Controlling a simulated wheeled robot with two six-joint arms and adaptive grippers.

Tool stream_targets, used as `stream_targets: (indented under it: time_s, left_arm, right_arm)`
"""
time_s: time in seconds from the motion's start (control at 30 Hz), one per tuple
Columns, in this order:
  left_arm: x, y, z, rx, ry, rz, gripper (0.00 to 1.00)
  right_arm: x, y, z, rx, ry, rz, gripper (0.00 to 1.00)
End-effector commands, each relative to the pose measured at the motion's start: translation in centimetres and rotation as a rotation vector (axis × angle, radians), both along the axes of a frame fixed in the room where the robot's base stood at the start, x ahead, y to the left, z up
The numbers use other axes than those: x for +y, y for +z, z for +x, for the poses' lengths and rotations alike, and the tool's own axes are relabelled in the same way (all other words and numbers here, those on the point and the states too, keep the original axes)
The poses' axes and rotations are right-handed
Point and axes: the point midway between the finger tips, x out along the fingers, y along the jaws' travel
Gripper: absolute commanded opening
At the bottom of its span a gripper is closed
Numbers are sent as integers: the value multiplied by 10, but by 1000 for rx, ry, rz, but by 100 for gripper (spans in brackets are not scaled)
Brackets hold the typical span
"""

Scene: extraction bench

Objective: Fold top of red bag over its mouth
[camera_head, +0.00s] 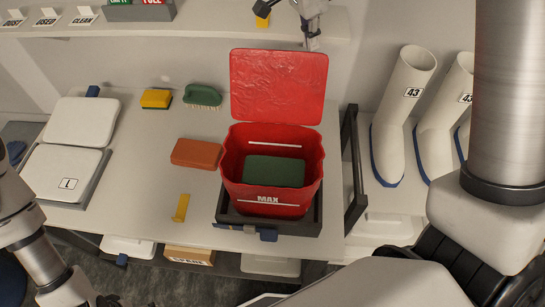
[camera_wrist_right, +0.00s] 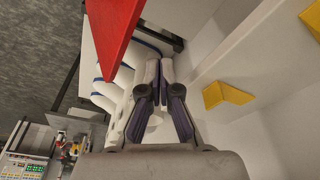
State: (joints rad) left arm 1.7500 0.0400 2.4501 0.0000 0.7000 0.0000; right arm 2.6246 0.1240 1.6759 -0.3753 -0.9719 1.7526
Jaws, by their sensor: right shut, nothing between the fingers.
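The red bag (camera_head: 229,165) stands open in a dark holder (camera_head: 310,221) on the bench, with a white MAX mark on its front. A dark green block (camera_head: 274,171) lies inside it. The bag's top flap (camera_head: 278,85) stands up behind the mouth; a red sheet edge, the flap, also shows in the right wrist view (camera_wrist_right: 107,30). My right gripper (camera_head: 314,43) is behind the flap's top edge, pointing down, shut and empty; its fingers are together in the wrist view (camera_wrist_right: 160,72). Only a dark tip of my left gripper shows at the bottom left edge; its fingers cannot be made out.
A red-brown block (camera_head: 197,153), yellow sponge (camera_head: 156,98), green brush (camera_head: 202,96) and yellow bracket (camera_head: 181,207) lie left of the bag. White boots (camera_head: 403,110) stand right, beyond a dark frame (camera_head: 354,170). A shelf (camera_head: 200,29) runs behind.

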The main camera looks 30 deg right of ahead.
Motion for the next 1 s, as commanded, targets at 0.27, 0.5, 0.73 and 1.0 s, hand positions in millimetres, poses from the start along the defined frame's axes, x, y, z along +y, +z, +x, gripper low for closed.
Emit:
stream_targets:
  time_s: [0.27,0.5,0.73,1.0]
  left_arm:
    - [0,0,0,0,0,0,100]
    - [0,-10,0,0,0,0,100]
    - [0,-24,0,0,0,0,100]
    - [0,-25,0,0,0,0,100]
  right_arm:
    - [0,0,0,0,0,0,0]
    - [0,-15,0,1,0,0,0]
    - [0,-37,0,1,0,0,0]
    - [0,-40,0,0,0,0,0]
